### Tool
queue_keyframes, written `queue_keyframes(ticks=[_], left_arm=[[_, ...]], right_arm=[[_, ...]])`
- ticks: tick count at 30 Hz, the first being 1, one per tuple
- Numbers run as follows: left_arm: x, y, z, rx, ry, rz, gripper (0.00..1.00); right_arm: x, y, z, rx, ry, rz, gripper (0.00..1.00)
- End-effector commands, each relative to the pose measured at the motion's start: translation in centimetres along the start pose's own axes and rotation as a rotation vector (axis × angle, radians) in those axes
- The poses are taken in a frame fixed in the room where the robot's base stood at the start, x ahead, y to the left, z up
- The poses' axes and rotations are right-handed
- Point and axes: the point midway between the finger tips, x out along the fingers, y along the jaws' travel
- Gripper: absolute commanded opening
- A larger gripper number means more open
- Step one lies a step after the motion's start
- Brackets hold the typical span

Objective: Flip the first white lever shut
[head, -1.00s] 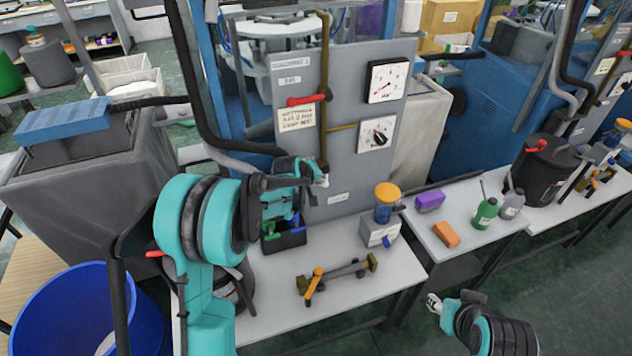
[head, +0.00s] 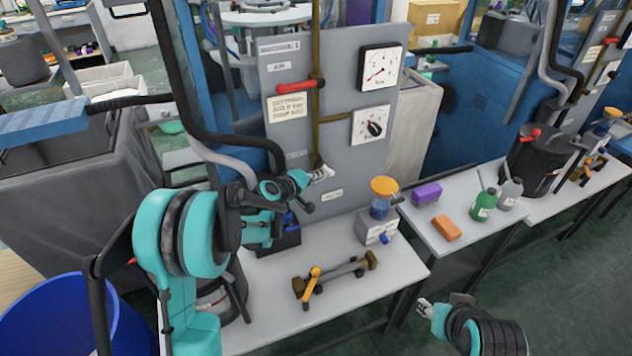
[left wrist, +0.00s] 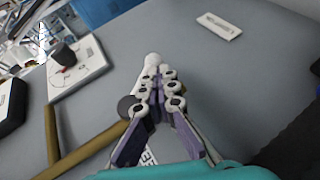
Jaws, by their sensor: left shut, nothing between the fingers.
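A grey upright panel (head: 345,160) carries a red lever (head: 300,86), which lies across a brass pipe (head: 323,45). The pipe runs down the panel to near my left gripper (head: 321,173). My left gripper is shut and empty in front of the panel's lower part. In the left wrist view its pale fingertips (left wrist: 151,66) are together, with a dark round knob (left wrist: 127,106) and brass pipe (left wrist: 90,150) beside them. The gripper hides what lies behind it. My right gripper (head: 425,308) is low, right of the bench, too small to read.
A gauge (head: 380,68) and a dial (head: 371,125) sit on the panel's right side. On the bench (head: 270,315) are an orange-handled brass fitting (head: 337,279) and an orange-topped filter unit (head: 381,205). A blue bin (head: 55,320) stands at left.

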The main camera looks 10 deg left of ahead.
Motion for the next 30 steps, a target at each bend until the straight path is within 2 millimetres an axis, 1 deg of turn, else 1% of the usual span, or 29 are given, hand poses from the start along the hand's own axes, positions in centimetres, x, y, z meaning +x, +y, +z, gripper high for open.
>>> queue_keyframes(ticks=[11, 30], left_arm=[[0.78, 0.53, 0.47, 0.001, -0.002, -0.002, 0.00], [0.90, 0.63, 0.51, 0.000, -0.002, -0.002, 0.00]], right_arm=[[0.28, 0.00, 0.19, 0.000, 0.000, 0.000, 0.40], [0.29, 0.00, 0.20, 0.000, 0.000, 0.000, 0.40]])
